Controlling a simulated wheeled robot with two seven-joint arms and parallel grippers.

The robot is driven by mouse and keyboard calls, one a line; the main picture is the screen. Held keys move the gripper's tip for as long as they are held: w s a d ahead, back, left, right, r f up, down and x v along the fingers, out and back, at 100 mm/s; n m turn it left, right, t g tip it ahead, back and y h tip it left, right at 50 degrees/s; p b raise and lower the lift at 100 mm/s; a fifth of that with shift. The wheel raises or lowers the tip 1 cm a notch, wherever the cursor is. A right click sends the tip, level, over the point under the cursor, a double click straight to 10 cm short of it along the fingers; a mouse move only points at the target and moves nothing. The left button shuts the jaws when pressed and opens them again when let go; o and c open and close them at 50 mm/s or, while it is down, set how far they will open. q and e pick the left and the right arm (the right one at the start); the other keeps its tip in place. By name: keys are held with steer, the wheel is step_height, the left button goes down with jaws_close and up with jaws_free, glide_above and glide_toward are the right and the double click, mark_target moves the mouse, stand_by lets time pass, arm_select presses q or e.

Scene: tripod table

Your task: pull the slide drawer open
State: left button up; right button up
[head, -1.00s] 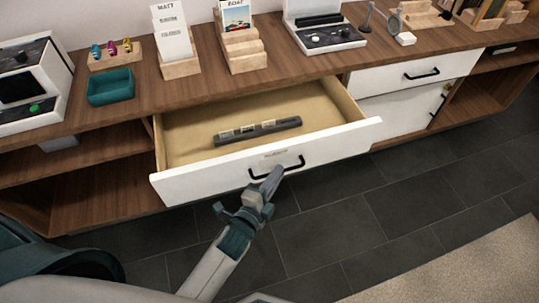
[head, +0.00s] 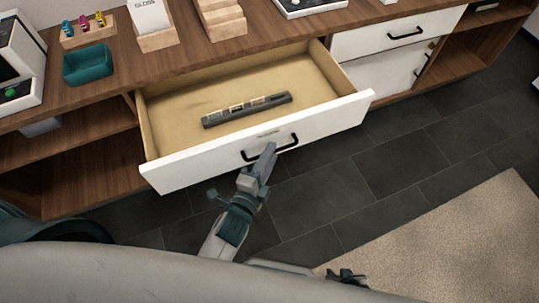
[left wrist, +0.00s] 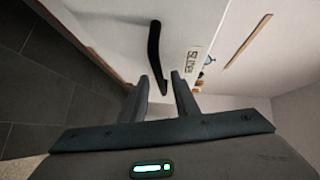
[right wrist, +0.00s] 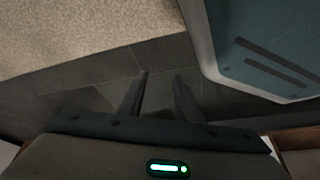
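The slide drawer (head: 180,172) stands open from the wooden cabinet, with its white front and pale interior showing. Its black bar handle (head: 287,146) is on the front; it also shows in the left wrist view (left wrist: 154,50). My left gripper (head: 269,150) is at the handle. In the left wrist view its fingers (left wrist: 161,82) are apart, with the handle's near end between them and gaps visible on both sides. My right gripper (head: 346,277) is low at the bottom of the head view, away from the drawer. In the right wrist view its fingers (right wrist: 160,82) are apart and empty.
A dark strip with small labels (head: 246,110) lies in the drawer. A teal tray (head: 88,64) and wooden holders (head: 220,18) stand on the cabinet top. A closed white drawer (head: 390,38) is to the right. Dark tiled floor (head: 385,165) and a beige rug (head: 450,240) lie in front.

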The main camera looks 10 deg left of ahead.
arm_select(q)
steer(key=shift+s, duration=0.15)
